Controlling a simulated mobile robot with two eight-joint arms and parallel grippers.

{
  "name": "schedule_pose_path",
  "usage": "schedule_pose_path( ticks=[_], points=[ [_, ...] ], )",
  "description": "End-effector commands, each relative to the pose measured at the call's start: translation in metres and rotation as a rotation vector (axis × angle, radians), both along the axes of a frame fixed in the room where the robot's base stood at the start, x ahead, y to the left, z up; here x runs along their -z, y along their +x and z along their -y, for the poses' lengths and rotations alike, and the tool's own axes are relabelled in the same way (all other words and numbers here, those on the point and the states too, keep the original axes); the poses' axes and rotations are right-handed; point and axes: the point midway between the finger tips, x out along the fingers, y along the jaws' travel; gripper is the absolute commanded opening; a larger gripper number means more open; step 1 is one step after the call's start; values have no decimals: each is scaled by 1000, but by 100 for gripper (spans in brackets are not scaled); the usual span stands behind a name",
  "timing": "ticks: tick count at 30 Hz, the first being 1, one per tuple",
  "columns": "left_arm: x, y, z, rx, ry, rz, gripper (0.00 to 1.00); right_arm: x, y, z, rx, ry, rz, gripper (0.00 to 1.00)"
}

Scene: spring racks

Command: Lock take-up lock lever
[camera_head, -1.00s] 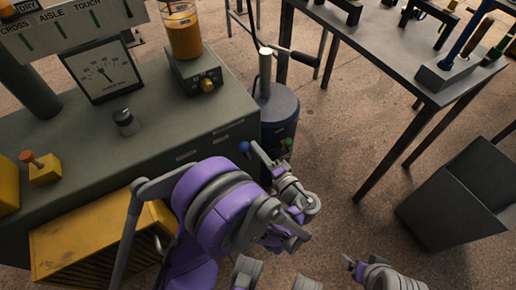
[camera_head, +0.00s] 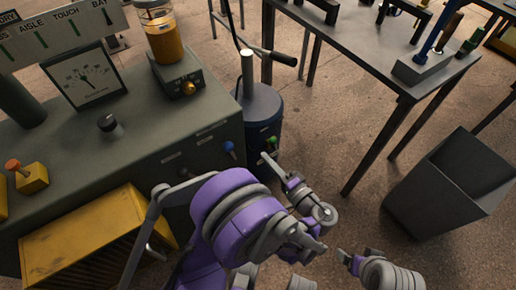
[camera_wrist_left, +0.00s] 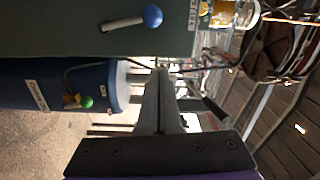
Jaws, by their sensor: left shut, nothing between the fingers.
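Two ball-topped levers show, and I cannot tell from their labels which is the take-up lock lever. One with a blue knob (camera_head: 229,147) is on the side of the green-grey cabinet; it also shows in the left wrist view (camera_wrist_left: 152,16) with a pale shaft. One with a green knob (camera_head: 272,141) is on the blue drum, and it shows in the left wrist view (camera_wrist_left: 86,102) by a yellowish fitting. My left gripper (camera_head: 266,158) is shut and empty, right of the blue knob and just below the green one, apparently touching neither. My right gripper (camera_head: 344,256) is low in view, its fingers unclear.
The cabinet (camera_head: 150,150) fills the left, with a yellow slatted box (camera_head: 80,235) before it. The blue drum (camera_head: 262,105) has a black-handled crank (camera_head: 284,58) above. A dark table (camera_head: 350,55) and grey bin (camera_head: 450,185) stand right. Floor between is clear.

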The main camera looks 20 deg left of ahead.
Motion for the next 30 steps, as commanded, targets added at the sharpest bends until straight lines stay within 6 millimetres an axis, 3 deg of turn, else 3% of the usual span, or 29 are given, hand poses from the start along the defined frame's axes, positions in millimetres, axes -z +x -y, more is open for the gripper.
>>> schedule_pose_path(
  ticks=[7, 24, 27, 30],
  points=[
    [0, -12, 18, 1, 0, 1, 0, -2, 0, 0, 0, 0, 1, 91],
    [0, -12, 18, 0, 0, 0, 0, -2, 0, 0, 0, 0, 1, 91],
    [0, -12, 13, -5, -15, -16, 0, -2, 0, 0, 0, 0, 1, 91],
    [0, -11, -5, -20, -69, -75, 0, -2, 0, 0, 0, 0, 1, 91]
  ],
)
